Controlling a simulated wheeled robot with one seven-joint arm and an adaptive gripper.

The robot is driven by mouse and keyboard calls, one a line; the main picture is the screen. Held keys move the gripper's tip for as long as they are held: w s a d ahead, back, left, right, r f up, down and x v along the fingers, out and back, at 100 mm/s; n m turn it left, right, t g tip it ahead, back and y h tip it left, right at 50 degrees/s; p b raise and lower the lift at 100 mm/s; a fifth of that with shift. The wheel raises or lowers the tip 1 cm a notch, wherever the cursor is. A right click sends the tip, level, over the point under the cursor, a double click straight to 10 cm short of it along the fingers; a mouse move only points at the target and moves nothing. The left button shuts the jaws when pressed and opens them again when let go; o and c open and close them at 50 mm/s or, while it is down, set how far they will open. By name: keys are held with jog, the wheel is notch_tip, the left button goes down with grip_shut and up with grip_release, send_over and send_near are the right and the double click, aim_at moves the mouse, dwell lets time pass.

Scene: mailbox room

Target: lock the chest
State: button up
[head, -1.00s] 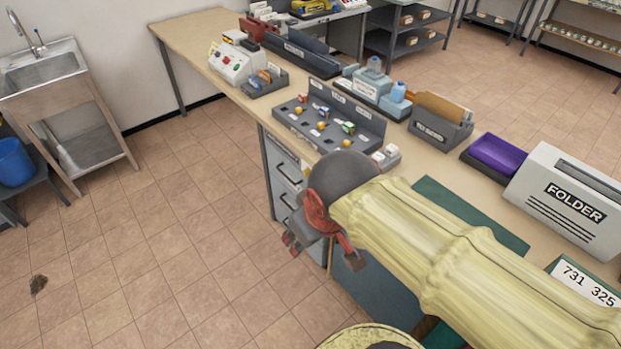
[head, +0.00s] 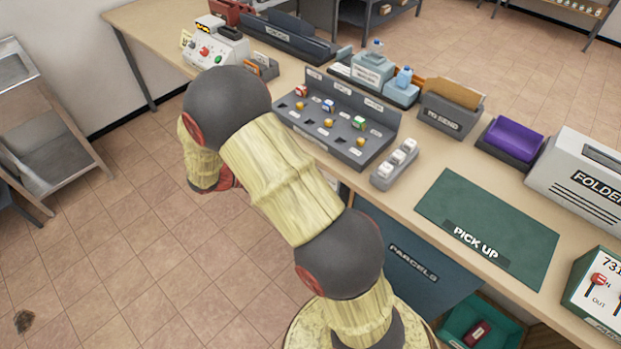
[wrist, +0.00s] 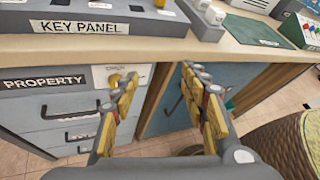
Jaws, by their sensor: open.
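In the wrist view, my gripper (wrist: 162,76) is open, with nothing between its fingers. The grey chest of drawers (wrist: 40,128) has a PROPERTY label (wrist: 45,82) and dark handles. In the head view my arm hides the chest and most of my gripper.
The desk (head: 400,200) overhangs the chest. The key panel (head: 335,135) with several coloured-tag keys stands on it. Right of the chest is a blue PARCELS door (head: 410,262). A green PICK UP mat (head: 490,225) lies on the desk.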

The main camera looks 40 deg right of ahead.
jog(key=w+d+f+n+t+h, duration=0.1)
jog(key=w+f+n+t+h, duration=0.15)
jog(key=f+n, duration=0.4)
jog(key=w+d+f+n+t+h, duration=0.1)
jog(key=w+d+f+n+h, duration=0.2)
jog(key=f, duration=0.6)
jog(key=s+d+n+b, duration=0.1)
jog(key=d, duration=0.5)
jog(key=shift+d+b, duration=0.3)
jog(key=shift+b, duration=0.1)
jog(key=shift+n, duration=0.25)
jog(key=shift+c, duration=0.7)
grip_shut()
